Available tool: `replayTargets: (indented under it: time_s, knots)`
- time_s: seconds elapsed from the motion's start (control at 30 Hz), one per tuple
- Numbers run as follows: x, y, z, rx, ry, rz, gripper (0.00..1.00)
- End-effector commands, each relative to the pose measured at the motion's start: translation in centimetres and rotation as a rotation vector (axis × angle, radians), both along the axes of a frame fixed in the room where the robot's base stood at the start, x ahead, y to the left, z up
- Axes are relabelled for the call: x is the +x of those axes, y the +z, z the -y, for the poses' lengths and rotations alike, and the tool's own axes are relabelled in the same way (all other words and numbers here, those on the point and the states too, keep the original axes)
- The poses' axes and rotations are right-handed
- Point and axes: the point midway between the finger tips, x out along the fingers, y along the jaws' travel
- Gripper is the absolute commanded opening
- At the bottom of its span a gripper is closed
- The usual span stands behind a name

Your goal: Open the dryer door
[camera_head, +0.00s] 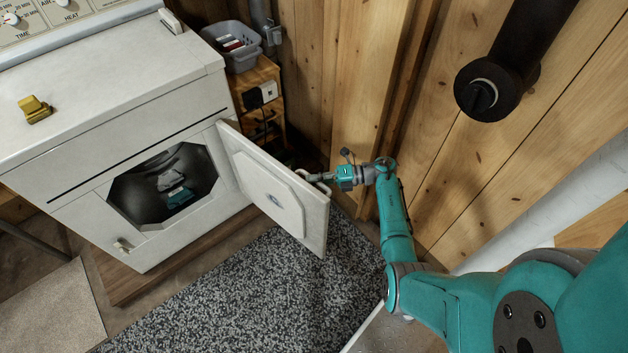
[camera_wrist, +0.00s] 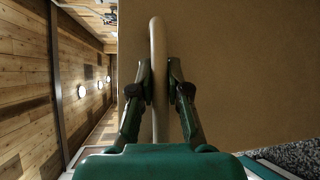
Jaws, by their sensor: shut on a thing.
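The white dryer (camera_head: 120,110) stands at the left in the head view. Its door (camera_head: 275,190) is swung wide open on the right side of the dark opening, and some cloth (camera_head: 172,185) shows in the drum. My gripper (camera_head: 318,179) is at the door's far upper edge, on its outer side. In the wrist view my gripper (camera_wrist: 159,90) has its two fingers on either side of the pale door handle (camera_wrist: 157,40) and is shut on it. The door's outer face (camera_wrist: 240,70) fills the right of that view.
A small wooden cabinet (camera_head: 256,95) with a grey basket (camera_head: 231,44) stands right of the dryer. A plank wall (camera_head: 480,150) is close to my arm on the right. A speckled mat (camera_head: 255,295) covers the floor in front. A yellow object (camera_head: 35,109) lies on the dryer top.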

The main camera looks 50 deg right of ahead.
Motion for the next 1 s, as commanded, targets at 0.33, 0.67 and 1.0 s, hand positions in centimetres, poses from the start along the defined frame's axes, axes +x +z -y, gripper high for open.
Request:
replayTargets:
  time_s: [0.33, 0.67, 1.0]
  knots:
    - [-0.3, -0.3, -0.1, 0.003, 0.004, -0.007, 0.0]
    - [-0.2, -0.1, 0.0, 0.002, 0.004, -0.003, 0.41]
    - [-1.2, 0.2, 1.3, 0.001, 0.0, -0.001, 0.41]
